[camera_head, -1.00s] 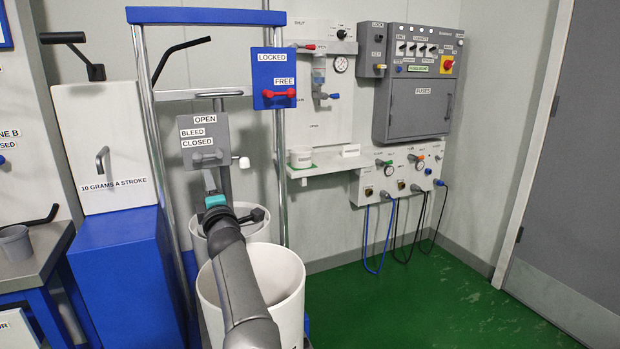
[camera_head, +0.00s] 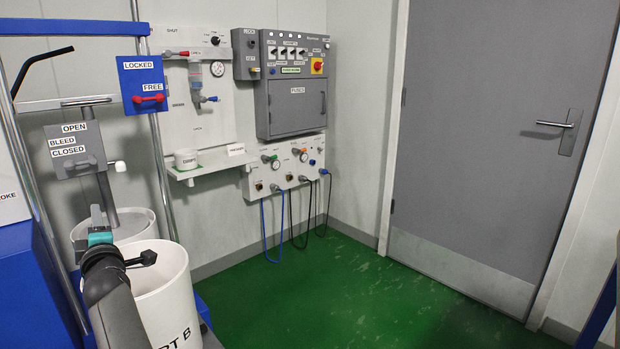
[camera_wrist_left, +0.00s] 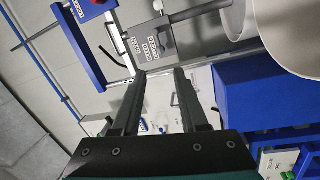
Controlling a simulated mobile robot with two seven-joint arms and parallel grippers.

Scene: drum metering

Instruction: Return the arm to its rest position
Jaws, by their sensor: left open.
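My left arm comes up from the lower left of the head view. Its gripper (camera_head: 98,214) is below the grey valve box (camera_head: 88,133) marked OPEN, BLEED and CLOSED, and looks apart from it. In the left wrist view the two dark fingers (camera_wrist_left: 160,73) are spread with nothing between them. The grey valve box also shows beyond the fingertips there (camera_wrist_left: 152,38). My right gripper is not in view.
White drums (camera_head: 160,300) stand close by the arm, below a blue lock plate (camera_head: 145,84) on a metal frame. A wall shelf (camera_head: 208,170), a fuse cabinet (camera_head: 296,105) and a grey door (camera_head: 480,140) lie right. Green floor (camera_head: 330,300) is clear.

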